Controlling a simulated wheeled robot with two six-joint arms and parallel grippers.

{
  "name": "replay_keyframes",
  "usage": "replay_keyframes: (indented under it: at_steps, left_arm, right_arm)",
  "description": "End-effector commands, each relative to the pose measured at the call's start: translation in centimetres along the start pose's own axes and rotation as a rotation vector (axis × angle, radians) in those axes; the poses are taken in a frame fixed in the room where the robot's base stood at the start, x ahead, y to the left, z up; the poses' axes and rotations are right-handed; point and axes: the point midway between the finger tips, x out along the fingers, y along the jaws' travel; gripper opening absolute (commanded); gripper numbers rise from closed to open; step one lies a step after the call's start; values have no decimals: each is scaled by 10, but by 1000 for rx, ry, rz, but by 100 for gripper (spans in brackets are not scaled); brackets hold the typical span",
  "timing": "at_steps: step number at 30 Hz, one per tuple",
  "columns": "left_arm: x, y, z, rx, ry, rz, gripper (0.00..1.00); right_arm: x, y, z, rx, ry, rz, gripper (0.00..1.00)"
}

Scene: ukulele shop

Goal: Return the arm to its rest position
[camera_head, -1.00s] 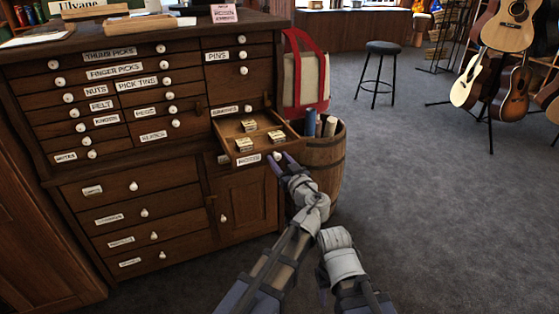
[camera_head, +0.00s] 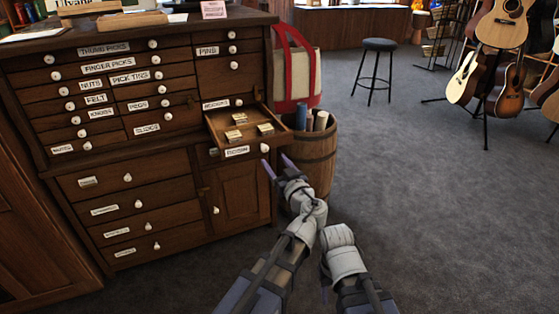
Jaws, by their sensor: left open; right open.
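My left gripper (camera_head: 275,161) is open and empty. Its two purple fingers point up toward the white knob (camera_head: 265,148) of a pulled-out drawer (camera_head: 222,139), with the tips just below and right of the knob in the picture. A small gap shows between tips and knob. The drawer holds a few small boxes (camera_head: 236,134). My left arm (camera_head: 283,255) reaches up from the bottom of the view. My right arm (camera_head: 343,258) is bent beside it, low in the picture; its gripper cannot be made out.
The wooden drawer cabinet (camera_head: 152,187) fills the left. A wooden barrel (camera_head: 316,165) with rolled tubes (camera_head: 309,120) stands close right of the open drawer, a red-trimmed bag (camera_head: 292,75) behind it. A stool (camera_head: 378,68) and guitars (camera_head: 502,75) stand farther back. Carpet at right is clear.

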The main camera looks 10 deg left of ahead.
Motion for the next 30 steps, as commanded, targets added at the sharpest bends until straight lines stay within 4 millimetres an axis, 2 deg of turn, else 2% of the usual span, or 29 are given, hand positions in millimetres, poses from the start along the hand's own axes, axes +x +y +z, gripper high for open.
replay_keyframes:
  at_steps: [11, 14, 17, 20, 24, 27, 30]
  left_arm:
    - [-2, -4, 1, 1, -3, -3, 64]
    - [1, -16, 10, 21, -45, -34, 64]
    - [5, -45, 36, 76, -168, -101, 64]
    - [2, -83, 77, 160, -374, -166, 64]
    - [-20, -124, 136, 282, -711, -165, 64]
    - [-45, -138, 169, 348, -929, -94, 64]
    - [-67, -142, 189, 390, -1086, -1, 64]
  right_arm:
    - [0, 0, 0, 0, 0, 0, 50]
    - [0, 0, 0, 0, 0, 0, 50]
    - [0, 0, 0, 0, 0, 0, 50]
    - [0, 0, 0, 0, 0, 0, 50]
    - [0, 0, 0, 0, 0, 0, 50]
    - [0, 0, 0, 0, 0, 0, 50]
    - [0, 0, 0, 0, 0, 0, 50]
